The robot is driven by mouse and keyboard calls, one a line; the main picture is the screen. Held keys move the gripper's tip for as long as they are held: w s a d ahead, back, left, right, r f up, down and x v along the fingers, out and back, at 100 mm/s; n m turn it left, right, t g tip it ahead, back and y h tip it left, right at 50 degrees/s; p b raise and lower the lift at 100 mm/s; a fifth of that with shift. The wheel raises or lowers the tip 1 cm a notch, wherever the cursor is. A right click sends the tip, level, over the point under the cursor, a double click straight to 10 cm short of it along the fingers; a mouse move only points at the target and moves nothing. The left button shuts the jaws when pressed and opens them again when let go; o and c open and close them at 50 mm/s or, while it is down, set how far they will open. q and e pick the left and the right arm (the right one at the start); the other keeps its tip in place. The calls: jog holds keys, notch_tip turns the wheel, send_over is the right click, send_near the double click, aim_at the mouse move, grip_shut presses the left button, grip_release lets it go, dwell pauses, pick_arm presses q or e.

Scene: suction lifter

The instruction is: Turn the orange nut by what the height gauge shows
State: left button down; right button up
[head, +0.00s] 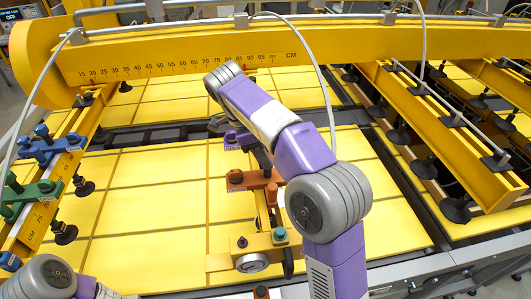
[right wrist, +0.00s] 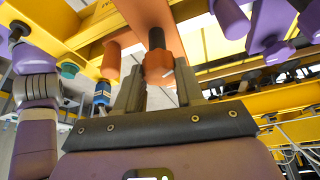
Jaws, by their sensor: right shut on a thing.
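The orange nut (right wrist: 159,67) shows in the right wrist view below a dark threaded stem and an orange bracket (right wrist: 150,15). My right gripper (right wrist: 158,80) has its two grey fingers on either side of the nut and is shut on it. In the head view the orange bracket (head: 245,184) sits on the yellow beam, and my right arm hides most of the grip. A centimetre scale (head: 180,70) runs along the long yellow beam. A round gauge (head: 252,263) sits near the front; its reading is too small to tell. My left gripper is out of view.
Blue (head: 52,147) and green (head: 38,192) brackets with suction cups stand at the left. A purple bracket (head: 232,141) is just behind the orange one. A teal knob (head: 280,234) stands near the front. Yellow panels (head: 150,195) lie below the frame.

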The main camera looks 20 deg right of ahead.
jog(key=shift+w+d+m+g+y, duration=0.1)
jog(key=shift+m+g+y, duration=0.25)
jog(key=shift+m, duration=0.75)
jog(key=shift+w+m+g+y, duration=0.1)
jog(key=shift+m+g+y, duration=0.2)
jog(key=shift+m, duration=0.8)
jog(key=shift+s, duration=0.1)
jog(key=o, duration=1)
jog(key=shift+o, duration=0.2)
